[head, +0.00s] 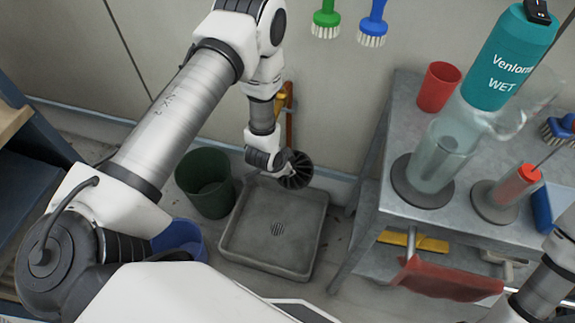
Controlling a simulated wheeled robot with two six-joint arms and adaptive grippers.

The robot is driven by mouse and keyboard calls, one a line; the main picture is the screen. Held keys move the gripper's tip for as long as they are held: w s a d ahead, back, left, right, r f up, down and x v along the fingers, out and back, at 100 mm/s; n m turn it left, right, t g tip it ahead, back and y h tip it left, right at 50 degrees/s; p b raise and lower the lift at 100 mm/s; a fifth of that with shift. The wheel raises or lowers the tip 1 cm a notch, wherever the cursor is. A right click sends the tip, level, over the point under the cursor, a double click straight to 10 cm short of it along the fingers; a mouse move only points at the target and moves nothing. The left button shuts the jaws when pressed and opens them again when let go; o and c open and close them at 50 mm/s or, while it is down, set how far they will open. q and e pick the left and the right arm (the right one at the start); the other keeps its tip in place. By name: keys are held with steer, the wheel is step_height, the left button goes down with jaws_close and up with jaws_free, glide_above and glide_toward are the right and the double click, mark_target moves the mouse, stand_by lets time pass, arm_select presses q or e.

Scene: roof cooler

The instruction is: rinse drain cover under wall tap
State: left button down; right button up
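The drain cover (297,171) is a dark round disc with ribs or slots, held tilted above the back of the grey floor basin (232,246). My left gripper (284,161) seems shut on its left edge; the fingertips are small and partly hidden. The wall tap (289,113) shows as a copper pipe with a yellow part, just behind my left wrist. Its outlet is hidden, and I cannot make out any water. A slotted drain (278,229) is in the basin floor. Part of my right arm shows at the lower right, but its gripper is out of view.
A green bucket (205,183) and a blue bucket (180,238) stand left of the basin. Brushes hang on the wall.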

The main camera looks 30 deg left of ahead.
arm_select(q)
steer(key=shift+s+d+r+p, duration=0.1)
steer(key=shift+s+d+p, duration=0.2)
steer(key=shift+s, duration=0.3)
steer(key=shift+s+d+p, duration=0.15)
steer(key=shift+s+d, duration=0.2)
steer(key=shift+s, duration=0.25)
steer(key=shift+s+d+p, duration=0.15)
steer(key=shift+s+d, duration=0.25)
steer(key=shift+s, duration=0.35)
steer(key=shift+s+d+p, duration=0.2)
steer(key=shift+s+d, duration=0.25)
steer(key=shift+s, duration=0.35)
steer(key=shift+s+d+p, duration=0.15)
steer(key=shift+s+d, duration=0.25)
steer(key=shift+s, duration=0.35)
steer(key=s+d+r+p, duration=0.2)
steer(key=s+r+p, duration=0.1)
steer(key=s+p, duration=0.1)
steer(key=shift+s+d+r, duration=0.15)
steer(key=shift+s+r, duration=0.1)
steer(key=shift+r, duration=0.15)
